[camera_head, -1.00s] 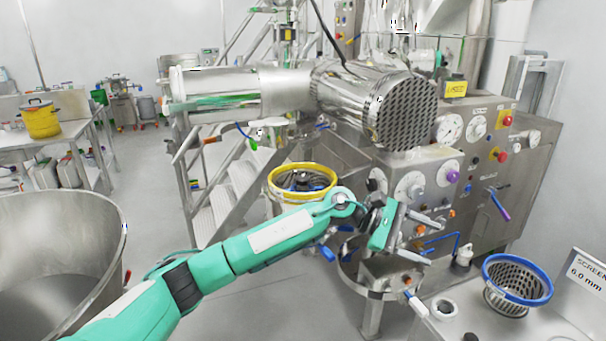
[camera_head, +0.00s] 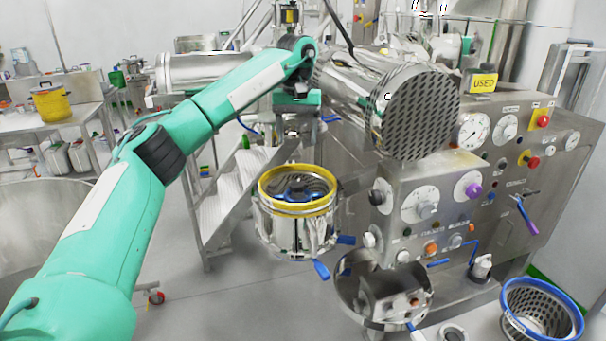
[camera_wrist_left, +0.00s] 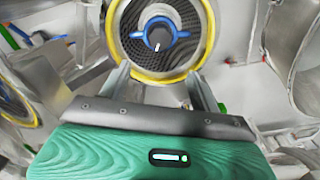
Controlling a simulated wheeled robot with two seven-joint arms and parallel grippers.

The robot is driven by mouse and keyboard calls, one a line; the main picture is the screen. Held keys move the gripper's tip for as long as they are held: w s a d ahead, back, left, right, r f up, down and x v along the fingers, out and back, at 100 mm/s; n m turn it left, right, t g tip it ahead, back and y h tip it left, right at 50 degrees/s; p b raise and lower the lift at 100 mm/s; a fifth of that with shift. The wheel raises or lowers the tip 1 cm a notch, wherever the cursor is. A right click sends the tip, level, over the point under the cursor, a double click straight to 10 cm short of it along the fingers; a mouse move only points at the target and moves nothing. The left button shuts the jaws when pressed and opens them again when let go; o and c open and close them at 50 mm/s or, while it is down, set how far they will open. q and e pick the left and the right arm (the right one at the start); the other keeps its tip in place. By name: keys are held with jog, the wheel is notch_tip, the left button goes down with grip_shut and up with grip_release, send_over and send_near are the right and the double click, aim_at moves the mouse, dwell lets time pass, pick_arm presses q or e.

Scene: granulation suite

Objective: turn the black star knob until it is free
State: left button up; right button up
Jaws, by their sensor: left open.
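A dark knob (camera_wrist_left: 157,36) sits at the centre of blue spokes (camera_wrist_left: 179,35) inside a yellow-rimmed steel vessel (camera_head: 297,235). In the head view the knob is small and its star shape cannot be made out. My left gripper (camera_head: 303,135) hangs above the vessel, pointing down, apart from it. In the left wrist view its two fingers (camera_wrist_left: 160,72) are spread with nothing between them, and the knob lies beyond them, slightly left of their middle. My right gripper is in neither view.
A steel housing with a perforated round end (camera_head: 417,112) is right of my gripper. A control panel (camera_head: 430,205) with dials and knobs stands right of the vessel. Blue handles (camera_head: 321,270) stick out from the vessel's side. A blue-rimmed basket (camera_head: 541,315) is at lower right.

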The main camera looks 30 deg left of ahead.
pick_arm(q)
jog(key=p, duration=0.2)
send_over(297, 183)
notch_tip(297, 183, down, 5)
jog(key=shift+s+r, duration=0.1)
jog(key=shift+r, duration=0.05)
notch_tip(297, 183, down, 7)
jog(key=shift+f+p, duration=0.1)
jog(key=shift+p, duration=0.9)
jog(key=shift+w+f, duration=0.2)
jog(key=shift+f, duration=0.25)
jog(key=c, duration=0.7)
jog(key=shift+c, duration=1.4)
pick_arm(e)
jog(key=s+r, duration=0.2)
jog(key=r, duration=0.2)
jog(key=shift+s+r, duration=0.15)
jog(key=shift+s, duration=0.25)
